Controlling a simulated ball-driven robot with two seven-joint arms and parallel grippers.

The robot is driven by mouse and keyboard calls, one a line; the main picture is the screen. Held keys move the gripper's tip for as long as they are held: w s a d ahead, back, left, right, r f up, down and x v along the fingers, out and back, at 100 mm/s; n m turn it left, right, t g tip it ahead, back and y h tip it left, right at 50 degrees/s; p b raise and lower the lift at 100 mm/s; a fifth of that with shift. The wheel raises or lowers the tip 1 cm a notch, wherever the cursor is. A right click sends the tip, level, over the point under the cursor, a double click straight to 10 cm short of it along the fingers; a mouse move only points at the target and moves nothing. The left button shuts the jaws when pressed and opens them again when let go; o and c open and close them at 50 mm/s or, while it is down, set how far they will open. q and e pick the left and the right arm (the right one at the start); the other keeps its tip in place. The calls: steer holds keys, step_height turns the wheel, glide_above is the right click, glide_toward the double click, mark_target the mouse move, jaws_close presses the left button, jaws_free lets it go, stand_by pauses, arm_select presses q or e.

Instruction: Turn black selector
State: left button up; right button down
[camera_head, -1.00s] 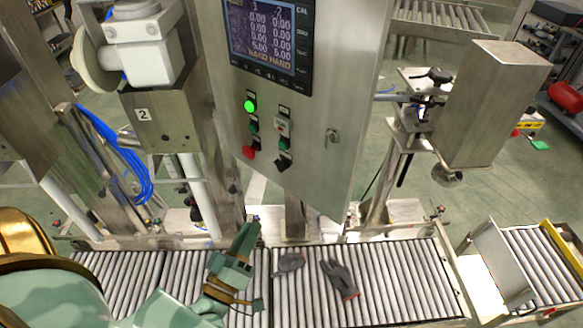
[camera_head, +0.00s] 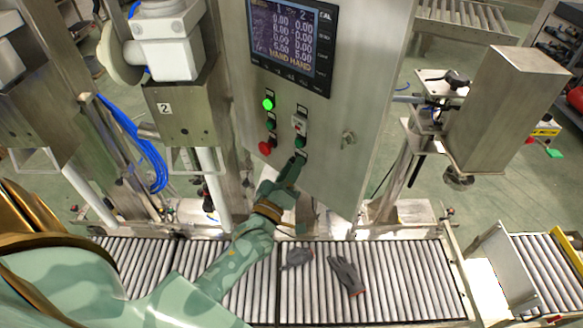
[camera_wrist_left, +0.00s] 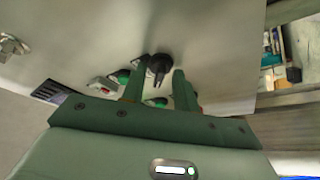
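The black selector (camera_wrist_left: 159,63) is on the underside-lit face of the steel control cabinet (camera_head: 372,85), near its lower end. In the left wrist view it lies between the two green fingers of my left gripper (camera_wrist_left: 162,70), with a visible gap to the fingers. In the head view my left gripper (camera_head: 292,166) reaches up to the cabinet's lower part and mostly hides the selector. The left gripper is open, and I cannot tell whether either finger touches the knob. My right gripper is not in view.
Close to the selector are a green button (camera_head: 300,142), a red button (camera_head: 264,148) and a lit green lamp (camera_head: 268,103). A display (camera_head: 292,38) is above. Dark gloves (camera_head: 347,274) lie on the roller conveyor (camera_head: 400,285) below. A filling unit (camera_head: 165,45) stands left.

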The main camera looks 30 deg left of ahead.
arm_select(q)
jaws_close()
steer(key=shift+m, duration=0.3)
steer(key=m+h, duration=0.2)
steer(key=m, duration=0.2)
steer(key=m+h+b, duration=0.1)
steer(key=m+h, duration=0.1)
steer(key=m, duration=0.1)
steer(key=m+h+b, duration=0.1)
steer(key=m+h, duration=0.1)
steer(key=m, duration=0.2)
steer(key=shift+a+f+m+t, duration=0.1)
steer(key=shift+f+m+t, duration=0.05)
steer(key=shift+m+t, duration=0.2)
steer(key=shift+m, duration=0.25)
jaws_free()
